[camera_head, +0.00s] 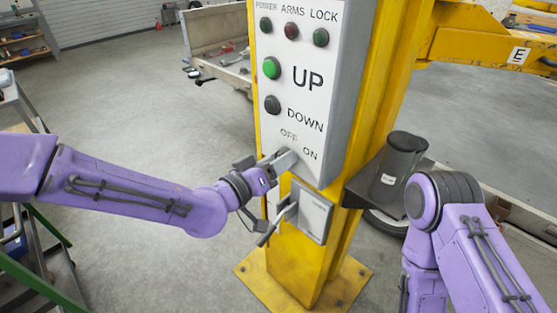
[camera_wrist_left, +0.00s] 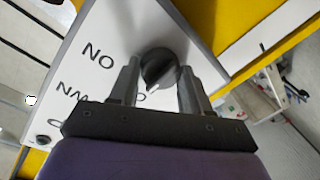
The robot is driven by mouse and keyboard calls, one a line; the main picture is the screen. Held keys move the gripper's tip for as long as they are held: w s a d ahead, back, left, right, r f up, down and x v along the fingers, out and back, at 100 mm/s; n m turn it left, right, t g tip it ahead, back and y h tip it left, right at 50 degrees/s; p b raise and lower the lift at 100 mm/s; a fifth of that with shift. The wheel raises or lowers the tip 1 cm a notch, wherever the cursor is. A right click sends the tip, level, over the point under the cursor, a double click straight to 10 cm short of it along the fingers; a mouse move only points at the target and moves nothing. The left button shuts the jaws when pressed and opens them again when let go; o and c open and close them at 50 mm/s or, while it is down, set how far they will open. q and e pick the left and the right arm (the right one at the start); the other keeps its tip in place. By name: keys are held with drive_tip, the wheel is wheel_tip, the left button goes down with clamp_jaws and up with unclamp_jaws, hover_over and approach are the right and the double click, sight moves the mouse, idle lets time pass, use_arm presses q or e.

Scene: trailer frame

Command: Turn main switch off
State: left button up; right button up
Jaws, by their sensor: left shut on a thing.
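The main switch is a round black knob (camera_wrist_left: 160,66) low on the white control panel (camera_head: 315,70), beside the OFF and ON labels. My left gripper (camera_head: 283,160) is at the knob, and its fingers hide most of it in the head view. In the left wrist view the gripper (camera_wrist_left: 163,76) has one finger on each side of the knob and is shut on it. A small white mark on the knob points down in that view, toward a partly hidden letter. My right arm shows at the right, but its gripper is out of view.
The panel sits on a yellow post (camera_head: 295,262) with green UP (camera_head: 272,68) and dark DOWN (camera_head: 272,105) buttons above the switch. A grey box (camera_head: 312,213) is just below. A dark cylinder (camera_head: 403,155) stands on a bracket at right. Open floor lies left.

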idle(0.3)
use_arm(q)
drive_tip(key=o, duration=1.1)
drive_tip(key=shift+c, duration=0.2)
drive_tip(key=b+v, duration=0.1)
drive_tip(key=v, duration=0.9)
drive_tip(key=shift+s+a, duration=0.2)
drive_tip(key=shift+s, duration=0.05)
drive_tip(key=shift+r, duration=0.1)
